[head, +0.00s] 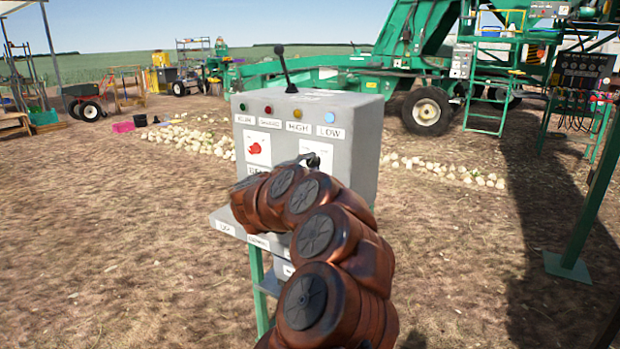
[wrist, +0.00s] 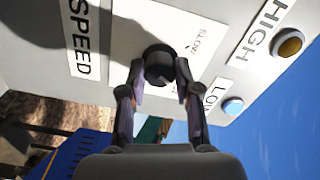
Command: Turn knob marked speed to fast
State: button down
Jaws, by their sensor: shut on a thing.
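The grey control box (head: 345,110) stands upright in the head view. My arm covers part of its front. In the wrist view, the black speed knob (wrist: 158,62) sits on a white plate (wrist: 150,25) near the word SLOW. The SPEED label (wrist: 82,38) is to the left of the plate. My gripper (wrist: 160,78) has a finger on each side of the knob and is shut on it. No FAST mark is legible, and I cannot tell which way the knob points. In the head view, my gripper is mostly hidden behind my arm.
A red knob (head: 257,148) is on the box's left side. Coloured buttons line the top, including a yellow one (head: 298,113) above HIGH and a blue one (head: 329,118) above LOW. A black lever (head: 286,68) rises from the top.

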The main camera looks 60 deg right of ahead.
jog(key=shift+f+m+b, duration=0.45)
jog(key=shift+m+b, duration=0.25)
jog(key=shift+b, duration=0.1)
jog(key=shift+r+m+b, duration=0.15)
jog(key=shift+m+b, duration=0.75)
jog(key=shift+b, duration=0.05)
jog(key=shift+r, duration=0.1)
jog(key=c, duration=0.8)
grip_release()
jog(key=shift+r, duration=0.1)
jog(key=shift+m, duration=0.3)
jog(key=a, duration=1.2)
jog(key=shift+s, duration=0.3)
